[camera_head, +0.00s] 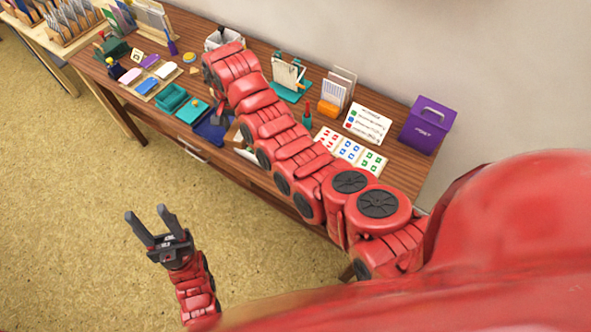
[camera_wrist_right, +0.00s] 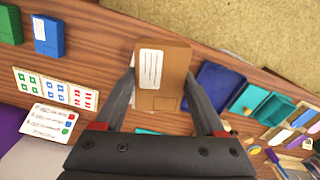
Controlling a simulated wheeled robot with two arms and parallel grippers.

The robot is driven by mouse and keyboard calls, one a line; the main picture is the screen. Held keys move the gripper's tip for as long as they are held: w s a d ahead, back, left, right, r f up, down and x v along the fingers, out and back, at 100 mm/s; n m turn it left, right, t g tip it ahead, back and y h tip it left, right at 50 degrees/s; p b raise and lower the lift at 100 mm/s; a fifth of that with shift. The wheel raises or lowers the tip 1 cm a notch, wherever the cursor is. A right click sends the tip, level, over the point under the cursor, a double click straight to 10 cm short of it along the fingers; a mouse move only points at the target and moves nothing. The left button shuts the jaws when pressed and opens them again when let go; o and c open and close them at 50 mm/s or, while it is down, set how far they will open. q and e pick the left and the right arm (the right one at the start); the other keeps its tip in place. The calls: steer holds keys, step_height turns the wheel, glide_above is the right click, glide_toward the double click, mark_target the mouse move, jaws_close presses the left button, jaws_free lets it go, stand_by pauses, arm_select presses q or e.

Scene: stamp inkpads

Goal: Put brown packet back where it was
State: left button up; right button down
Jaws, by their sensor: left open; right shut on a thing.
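The brown packet (camera_wrist_right: 176,62), with a white label, is between the fingers of my right gripper (camera_wrist_right: 162,78) in the right wrist view. The fingers press on its sides. In the head view, part of the packet (camera_head: 232,133) shows beside my right arm near the table's front edge; my arm hides much of that area. A blue tray (camera_wrist_right: 216,84) lies just right of the packet in the wrist view. My left gripper (camera_head: 147,213) is open and empty, over the floor in front of the table.
A teal box (camera_head: 172,97) and teal pad (camera_head: 192,110) stand left of the blue tray. A stamped card (camera_head: 350,148), a sign (camera_head: 368,123) and a purple box (camera_head: 428,125) are on the right. Blue (camera_wrist_right: 52,36) and green (camera_wrist_right: 10,24) packets show in the wrist view.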

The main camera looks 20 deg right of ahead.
mark_target(239, 137)
steer(key=shift+s+a+f+m+p, duration=0.15)
steer(key=shift+s+f+m, duration=0.1)
steer(key=shift+s+f, duration=0.45)
steer(key=shift+s+a+f+m+p, duration=0.15)
steer(key=shift+s+f+m, duration=0.1)
steer(key=shift+s+f, duration=0.4)
steer(key=s+d+f+m+p, duration=0.15)
steer(key=s+f, duration=0.25)
steer(key=s, duration=0.4)
steer(key=s+d+f+p, duration=0.2)
steer(key=s+f, duration=0.3)
steer(key=s, duration=0.2)
steer(key=w+d+b, duration=0.2)
steer(key=d, duration=0.1)
steer(key=w+d+f+b, duration=0.1)
steer(key=w+d, duration=0.2)
steer(key=w+d+b, duration=0.2)
steer(key=w+d, duration=0.1)
steer(key=shift+w+d+f+b, duration=0.2)
steer(key=shift+b, duration=0.1)
steer(key=shift+w+d+r+p, duration=0.2)
steer(key=shift+w+d+p, duration=0.6)
steer(key=shift+d, duration=0.15)
steer(key=shift+f+p, duration=0.75)
steer(key=shift+f, duration=1.1)
